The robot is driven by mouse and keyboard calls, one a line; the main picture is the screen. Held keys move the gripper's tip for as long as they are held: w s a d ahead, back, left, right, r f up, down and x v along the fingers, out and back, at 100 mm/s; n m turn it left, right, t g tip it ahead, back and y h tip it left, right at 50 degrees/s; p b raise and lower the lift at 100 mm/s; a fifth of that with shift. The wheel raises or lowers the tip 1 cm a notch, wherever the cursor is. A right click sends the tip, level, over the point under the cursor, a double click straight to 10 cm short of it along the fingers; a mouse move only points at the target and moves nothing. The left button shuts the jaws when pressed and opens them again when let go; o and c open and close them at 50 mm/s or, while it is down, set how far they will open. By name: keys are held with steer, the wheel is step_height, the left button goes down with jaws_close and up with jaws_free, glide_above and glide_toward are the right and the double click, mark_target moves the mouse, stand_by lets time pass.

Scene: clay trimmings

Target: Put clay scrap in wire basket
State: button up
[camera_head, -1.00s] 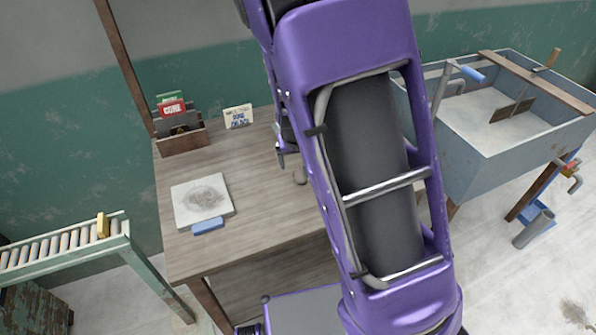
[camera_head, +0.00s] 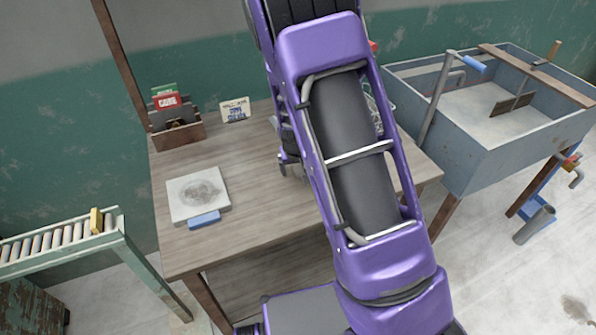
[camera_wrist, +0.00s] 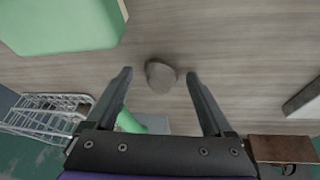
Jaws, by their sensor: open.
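The clay scrap (camera_wrist: 161,78) is a small grey-brown lump on the wooden table. In the wrist view it shows between the fingertips of my gripper (camera_wrist: 158,74), with a gap to each finger. My gripper is open and empty. How high the fingers are above the table I cannot tell. The wire basket (camera_wrist: 45,114) is at the left of the wrist view. In the head view a part of the wire basket (camera_head: 374,108) shows just right of my arm. The scrap is hidden behind my arm in the head view.
A large pale green object (camera_wrist: 65,25) is near at the upper left of the wrist view. A pale slab (camera_head: 188,185) with a blue block (camera_head: 204,220) lies on the table's left. A wooden box (camera_head: 178,136) and card (camera_head: 235,110) stand behind. The table's front left is bare.

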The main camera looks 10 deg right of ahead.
jaws_close()
stand_by(0.3)
